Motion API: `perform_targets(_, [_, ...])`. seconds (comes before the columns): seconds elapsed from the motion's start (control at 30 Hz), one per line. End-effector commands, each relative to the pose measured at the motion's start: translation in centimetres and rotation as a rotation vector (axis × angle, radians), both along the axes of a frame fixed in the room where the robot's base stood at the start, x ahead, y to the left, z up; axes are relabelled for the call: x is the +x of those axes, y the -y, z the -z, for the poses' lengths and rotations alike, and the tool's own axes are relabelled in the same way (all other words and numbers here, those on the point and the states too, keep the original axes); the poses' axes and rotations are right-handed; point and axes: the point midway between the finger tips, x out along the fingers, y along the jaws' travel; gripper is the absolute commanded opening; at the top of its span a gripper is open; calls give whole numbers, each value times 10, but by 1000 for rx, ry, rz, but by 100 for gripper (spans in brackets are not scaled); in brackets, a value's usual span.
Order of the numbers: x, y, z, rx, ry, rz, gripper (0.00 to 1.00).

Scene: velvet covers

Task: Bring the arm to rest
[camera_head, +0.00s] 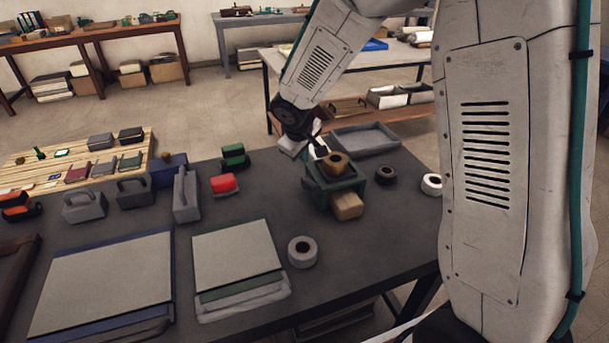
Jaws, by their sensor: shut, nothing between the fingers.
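My arm reaches from the right over the dark table (390,232). My gripper (319,148) points down just behind a dark green box (318,192). It is small in the picture and partly hidden by my own wrist. It looks shut, with nothing seen between its fingers. A brown tape roll (336,163) sits at the top of the box, close to the fingertips. I cannot tell whether they touch. A tan block (347,205) sticks out at the front of the box.
A grey tray (392,136) lies behind the box. A black roll (385,174) and a white roll (432,184) are to its right. Another white roll (302,252) and flat covers (237,255) lie in front. Grey handled blocks (186,198) and a red-topped block (224,184) stand left.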

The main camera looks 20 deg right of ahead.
Motion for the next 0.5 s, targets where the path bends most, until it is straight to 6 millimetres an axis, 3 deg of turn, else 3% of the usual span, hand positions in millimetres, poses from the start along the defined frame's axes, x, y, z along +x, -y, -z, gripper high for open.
perform_targets(0.37, [0, 2, 0, 0, 2, 2, 0])
perform_targets(0.5, [-7, 6, -11, 1, 3, 22, 0])
